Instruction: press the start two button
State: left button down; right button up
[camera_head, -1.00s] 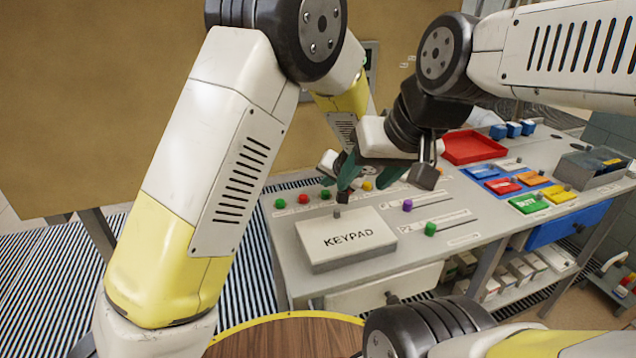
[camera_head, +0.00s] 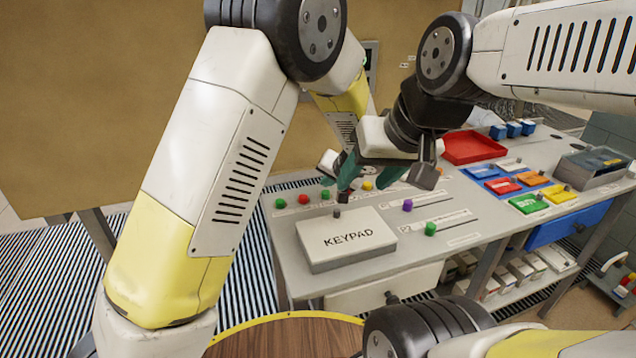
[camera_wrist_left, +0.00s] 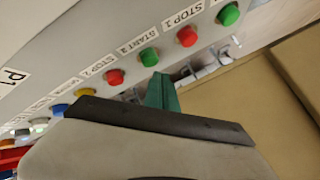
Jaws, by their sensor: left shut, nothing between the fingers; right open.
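The start two button (camera_wrist_left: 149,57) is green, beside its START 2 label (camera_wrist_left: 136,45) in the left wrist view. The same green button (camera_head: 325,194) shows at the console's back edge in the head view. My left gripper (camera_wrist_left: 162,84) is shut and empty, its teal fingertips close to the button on the console's edge side. I cannot tell whether they touch it. In the head view the left gripper is largely hidden among the arms. My right gripper (camera_head: 372,183) is open and empty, above the console near the yellow button (camera_head: 367,185).
A red STOP 1 button (camera_wrist_left: 187,36) and a red button (camera_wrist_left: 115,76) flank the green one. A keypad box (camera_head: 346,238) sits in front of the button row. Sliders, a red tray (camera_head: 473,147) and coloured blocks lie to the right.

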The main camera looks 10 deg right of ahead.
aim_at(327, 194)
pick_arm(q)
jog(key=shift+f, duration=0.15)
dwell(0.5)
jog(key=shift+f, duration=0.25)
jog(key=shift+f, duration=0.5)
dwell(0.6)
dwell(0.3)
jog(key=shift+r, duration=0.9)
jog(key=shift+r, duration=2.55)
